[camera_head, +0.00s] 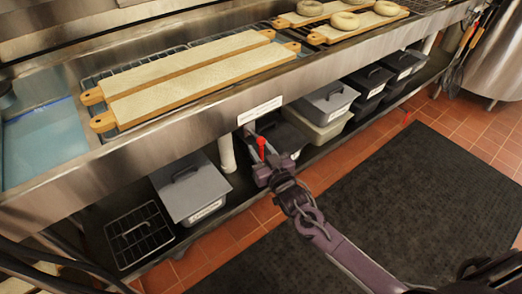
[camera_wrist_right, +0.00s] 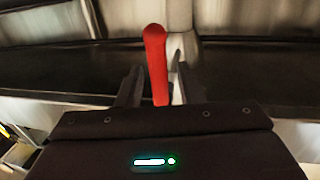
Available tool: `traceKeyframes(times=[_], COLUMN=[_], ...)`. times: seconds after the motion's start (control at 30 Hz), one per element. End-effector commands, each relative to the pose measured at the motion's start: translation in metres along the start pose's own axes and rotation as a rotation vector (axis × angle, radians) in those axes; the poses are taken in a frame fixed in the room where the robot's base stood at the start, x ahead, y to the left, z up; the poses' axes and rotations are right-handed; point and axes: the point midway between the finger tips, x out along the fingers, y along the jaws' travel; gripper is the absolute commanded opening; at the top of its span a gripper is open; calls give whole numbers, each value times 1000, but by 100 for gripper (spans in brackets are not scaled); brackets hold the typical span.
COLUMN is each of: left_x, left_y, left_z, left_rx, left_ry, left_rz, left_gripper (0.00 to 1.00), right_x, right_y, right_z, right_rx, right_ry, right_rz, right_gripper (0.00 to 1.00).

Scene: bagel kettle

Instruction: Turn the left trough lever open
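The red lever (camera_head: 261,147) stands upright under the front of the steel trough (camera_head: 200,122), near its white label. It also shows in the right wrist view (camera_wrist_right: 155,50), rising between the two fingers. My right gripper (camera_head: 264,162) reaches in from the lower right and is at the lever. In the wrist view the right gripper (camera_wrist_right: 159,78) is open, with one dark finger on each side of the lever and narrow gaps between. The lever's lower end is hidden behind the gripper body. My left gripper is not in view.
Two long bagel boards (camera_head: 205,80) lie across the trough, with blue water (camera_head: 45,145) at its left. Bagels (camera_head: 345,20) rest on shorter boards at the top. Lidded bins (camera_head: 190,185) fill the lower shelf. Another red lever (camera_head: 407,117) shows at right. A black mat (camera_head: 410,200) covers the floor.

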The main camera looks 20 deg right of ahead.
Motion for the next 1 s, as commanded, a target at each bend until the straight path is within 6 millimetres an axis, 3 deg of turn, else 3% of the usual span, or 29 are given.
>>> traceKeyframes(times=[0.13,0.4,1.0], left_x=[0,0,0], left_y=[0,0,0], left_z=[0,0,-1], left_rx=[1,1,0], left_ry=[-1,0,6], left_rz=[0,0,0], left_gripper=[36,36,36], right_x=[0,0,0], right_y=[0,0,4], right_z=[0,0,1], right_rx=[0,0,-88], right_ry=[-1,-1,16], right_rz=[0,0,1], right_gripper=[34,0,0])
